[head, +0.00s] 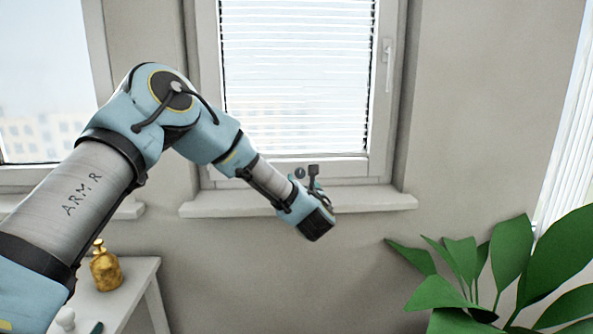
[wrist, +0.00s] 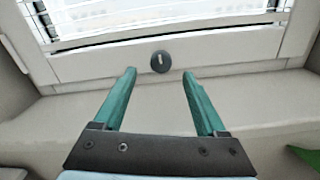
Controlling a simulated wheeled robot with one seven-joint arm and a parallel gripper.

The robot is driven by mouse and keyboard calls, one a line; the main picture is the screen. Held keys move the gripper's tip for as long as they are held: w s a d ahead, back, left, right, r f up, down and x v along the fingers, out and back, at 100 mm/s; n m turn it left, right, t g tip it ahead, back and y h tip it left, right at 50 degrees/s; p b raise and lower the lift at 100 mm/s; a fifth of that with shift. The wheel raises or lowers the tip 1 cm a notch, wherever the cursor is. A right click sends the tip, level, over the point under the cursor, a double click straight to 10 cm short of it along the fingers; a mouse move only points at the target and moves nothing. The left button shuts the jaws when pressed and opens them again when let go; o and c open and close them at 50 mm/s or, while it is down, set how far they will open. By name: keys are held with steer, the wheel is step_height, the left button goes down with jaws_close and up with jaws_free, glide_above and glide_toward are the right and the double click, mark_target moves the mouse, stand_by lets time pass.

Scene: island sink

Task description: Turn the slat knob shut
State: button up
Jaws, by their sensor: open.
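The slat knob (wrist: 160,61) is a small dark round disc with a pale mark at its middle. It sits on the lower window frame below the slats. In the wrist view it lies just beyond my gripper (wrist: 158,75), roughly centred between the two green fingertips and apart from them. My gripper is open, with nothing between its fingers. In the head view the knob (head: 300,172) shows as a small dark disc just left of my gripper's camera mount, above the sill. The fingers are mostly hidden there behind my wrist.
Horizontal slats (head: 297,80) cover the window, with a handle (head: 387,60) on its right frame. The sill (head: 230,205) juts out under the knob. A plant (head: 510,270) stands at lower right. A white table (head: 125,290) with a gold bottle (head: 104,268) is at lower left.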

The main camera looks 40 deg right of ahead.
mark_target(301, 173)
steer(key=p+x, duration=0.2)
steer(key=x, duration=0.4)
steer(key=shift+w+d, duration=0.1)
steer(key=shift+d, duration=0.1)
jaws_close()
stand_by(0.4)
